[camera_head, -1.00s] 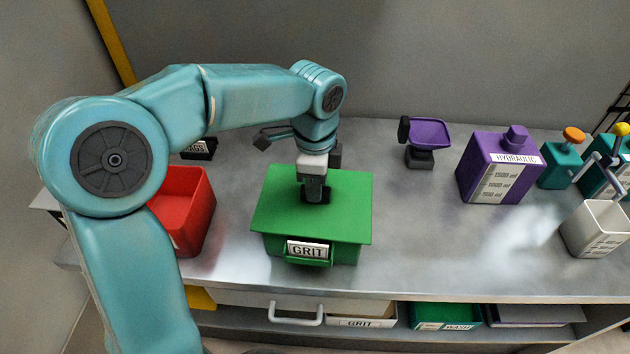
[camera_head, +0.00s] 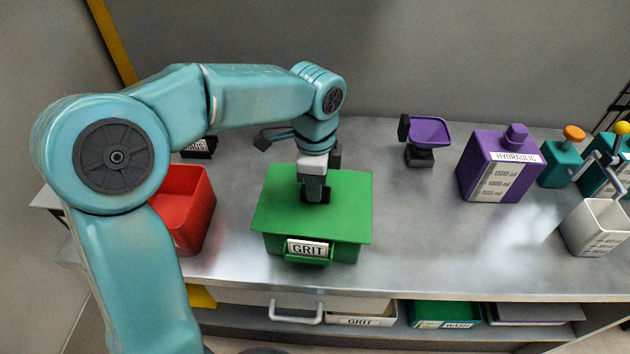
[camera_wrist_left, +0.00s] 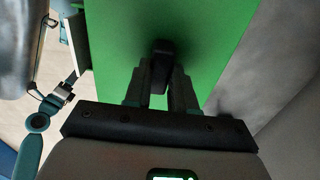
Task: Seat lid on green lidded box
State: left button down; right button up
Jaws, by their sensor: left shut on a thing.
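The green box (camera_head: 308,250) stands on the metal bench, with a white GRIT label on its front. Its flat green lid (camera_head: 275,215) lies over the box top and overhangs the front edge; I cannot tell whether it is fully down all round. My left gripper (camera_head: 315,194) points down at the lid's middle and is shut on its dark handle. In the left wrist view the two fingers (camera_wrist_left: 162,85) close on the dark handle (camera_wrist_left: 161,52), with the green lid (camera_wrist_left: 205,35) behind. My right gripper is not in view.
A red open bin (camera_head: 190,212) stands close left of the box. A purple scoop-like tray (camera_head: 428,132), a purple HYDRAULIC container (camera_head: 497,172) and a white cup (camera_head: 594,232) are to the right. Bare bench lies between the box and these. A shelf below holds several bins.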

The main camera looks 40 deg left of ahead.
pick_arm(q)
jog(key=shift+f+b, duration=0.35)
jog(key=shift+f, duration=0.25)
jog(key=c, duration=0.8)
grip_release()
jog(key=shift+c, duration=0.2)
jog(key=shift+r, duration=0.1)
notch_tip(320, 180, up, 16)
jog(key=p, duration=0.2)
